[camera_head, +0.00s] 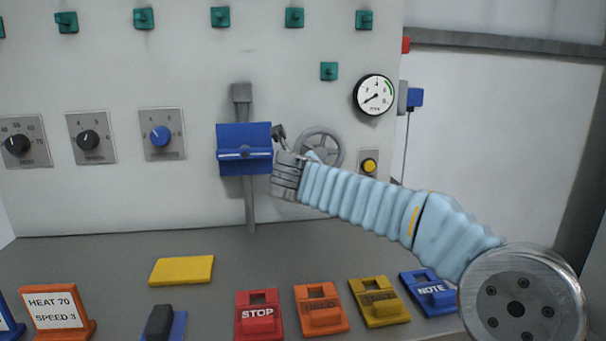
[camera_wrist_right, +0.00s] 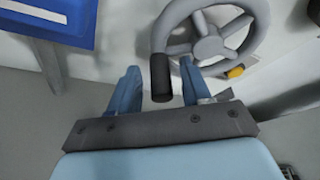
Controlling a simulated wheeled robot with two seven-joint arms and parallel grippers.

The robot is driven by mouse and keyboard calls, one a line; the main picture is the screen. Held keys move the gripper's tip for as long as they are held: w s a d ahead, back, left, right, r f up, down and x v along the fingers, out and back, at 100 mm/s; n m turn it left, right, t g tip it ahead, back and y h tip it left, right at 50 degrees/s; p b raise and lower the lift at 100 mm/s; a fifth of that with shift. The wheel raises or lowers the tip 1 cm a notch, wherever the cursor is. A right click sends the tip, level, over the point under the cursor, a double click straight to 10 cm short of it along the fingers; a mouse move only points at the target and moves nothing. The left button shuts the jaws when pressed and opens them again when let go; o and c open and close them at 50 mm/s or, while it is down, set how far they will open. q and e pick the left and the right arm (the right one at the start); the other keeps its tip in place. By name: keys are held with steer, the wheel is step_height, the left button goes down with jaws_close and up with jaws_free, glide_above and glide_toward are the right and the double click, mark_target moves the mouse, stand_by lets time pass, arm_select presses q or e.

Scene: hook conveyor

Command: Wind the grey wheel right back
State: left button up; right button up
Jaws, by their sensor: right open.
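The grey wheel (camera_head: 322,145) is mounted on the upright panel, right of the blue box. Its lower part is partly hidden by my right arm in the head view. In the right wrist view the grey wheel (camera_wrist_right: 208,42) shows its hub, spokes and a dark crank handle (camera_wrist_right: 161,78) at its left side. My right gripper (camera_wrist_right: 162,82) is open, with its two blue fingers on either side of the handle. Gaps show between the fingers and the handle; I cannot tell how deep it sits between them. My left gripper is not in view.
A blue box (camera_head: 244,160) on a grey rail stands just left of the wheel. A yellow button (camera_head: 369,166) and a round gauge (camera_head: 374,96) are to its right. Several colored sign blocks, including a red STOP block (camera_head: 259,320), and a yellow plate (camera_head: 181,270) lie on the counter.

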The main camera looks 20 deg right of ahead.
steer(key=b+v, duration=0.1)
steer(key=v, duration=1.2)
steer(key=shift+s+a, duration=0.15)
steer(key=shift+s, duration=0.2)
steer(key=shift+r, duration=0.15)
